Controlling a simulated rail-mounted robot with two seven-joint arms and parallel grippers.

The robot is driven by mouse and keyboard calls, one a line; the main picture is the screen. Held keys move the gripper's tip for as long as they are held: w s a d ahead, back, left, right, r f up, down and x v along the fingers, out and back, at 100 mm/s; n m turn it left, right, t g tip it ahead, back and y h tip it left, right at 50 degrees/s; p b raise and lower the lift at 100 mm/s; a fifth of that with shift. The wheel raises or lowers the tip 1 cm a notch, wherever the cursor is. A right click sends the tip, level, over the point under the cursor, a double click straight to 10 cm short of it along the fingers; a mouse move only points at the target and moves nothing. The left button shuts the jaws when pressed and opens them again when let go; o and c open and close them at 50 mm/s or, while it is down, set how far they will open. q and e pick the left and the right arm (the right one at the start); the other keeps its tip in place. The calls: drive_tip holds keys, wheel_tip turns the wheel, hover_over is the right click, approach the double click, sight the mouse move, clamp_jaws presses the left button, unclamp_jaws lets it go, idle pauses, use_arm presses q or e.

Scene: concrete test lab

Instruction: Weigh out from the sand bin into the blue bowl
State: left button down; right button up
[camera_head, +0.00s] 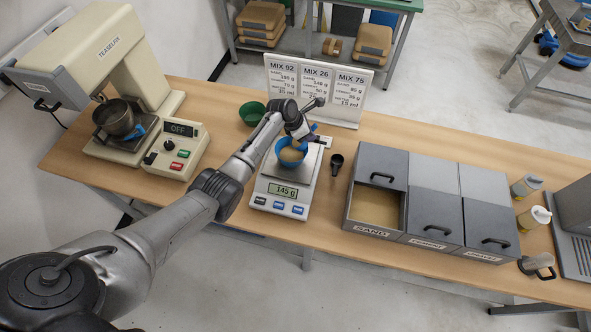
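The blue bowl (290,152) stands on the scale (262,186) with sand-coloured material in it. The scale display reads 145 g. The sand bin (375,206), labelled SAND, is the front left compartment of the grey bin block. Its lid is pulled back and sand shows inside. My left gripper (306,134) is over the back right side of the bowl. Small blue parts show at its tip, and I cannot tell whether it holds anything. A black scoop (336,161) lies on the table between scale and bins. My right gripper is not in view.
A card stand (317,88) lists MIX 92, MIX 26 and MIX 75. A green bowl (252,113) stands behind the scale. A mixer (125,65) with a metal bowl and a control box reading OFF is at left. Bottles (533,218) and a jug stand right of the closed bins.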

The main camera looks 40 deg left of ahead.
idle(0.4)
use_arm(q)
drive_tip(key=shift+r, duration=0.1)
drive_tip(key=shift+s+a+r+t+h+p, duration=0.15)
drive_tip(key=shift+r+t+h+p, duration=0.2)
drive_tip(key=shift+p, duration=0.45)
drive_tip(key=shift+t, duration=0.25)
idle(0.4)
idle(0.7)
drive_tip(key=shift+s, duration=0.1)
